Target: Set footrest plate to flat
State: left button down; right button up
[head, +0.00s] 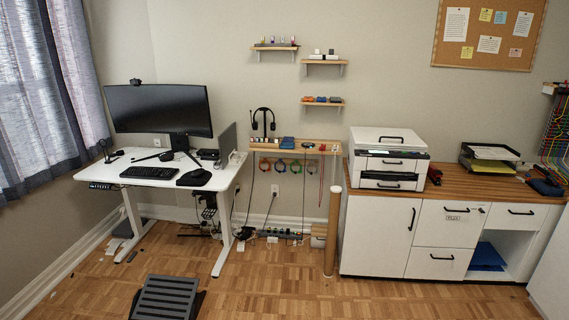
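The footrest plate (166,298) is a dark grey ribbed plate on the wooden floor at the bottom of the head view, left of centre. It appears tilted, with its far edge higher, though the exact angle is hard to tell. Its near edge is cut off by the frame. Neither of my grippers shows in this view.
A white standing desk (153,183) with a monitor (160,108) and keyboard (149,172) stands behind the footrest. A wooden post (333,232) and white cabinets (385,235) stand to the right. The parquet floor (290,295) right of the footrest is clear.

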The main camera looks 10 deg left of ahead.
aim_at(162, 297)
jog(key=i+u, duration=0.2)
jog(key=i, duration=0.45)
jog(key=i+u, duration=0.25)
jog(key=i, duration=0.35)
jog(key=i+l+u, duration=0.2)
jog(key=i, duration=0.4)
